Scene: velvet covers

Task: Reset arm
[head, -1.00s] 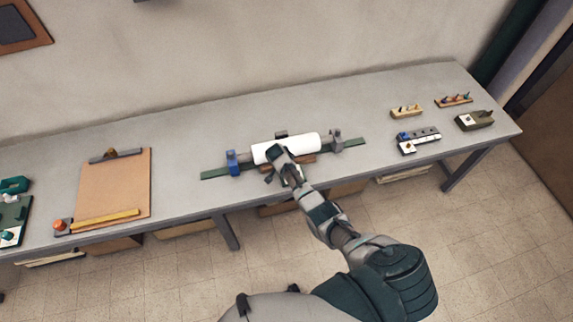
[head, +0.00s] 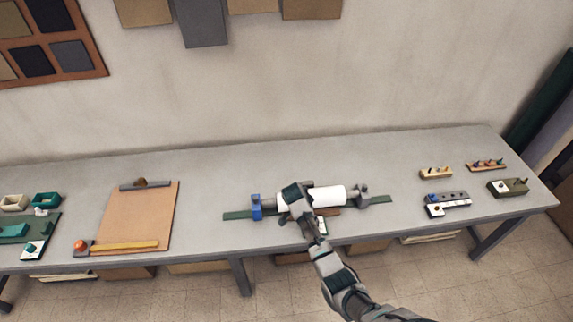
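My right gripper (head: 292,196) is over the left part of a white roll (head: 328,196) on the grey table. The arm comes in from the bottom right. The roll lies in a holder with a blue clamp (head: 256,207) at its left and a grey clamp (head: 361,193) at its right, on a green strip (head: 238,215). The gripper covers part of the roll. I cannot tell whether its fingers are open or shut, or whether they touch the roll. My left gripper is not in view.
A clipboard (head: 137,218) with a yellow bar lies left of the roll. A green tray set (head: 28,232) is at the far left. Small peg blocks (head: 435,173) and a grey block with a white end (head: 447,204) are at the right. The table behind the roll is clear.

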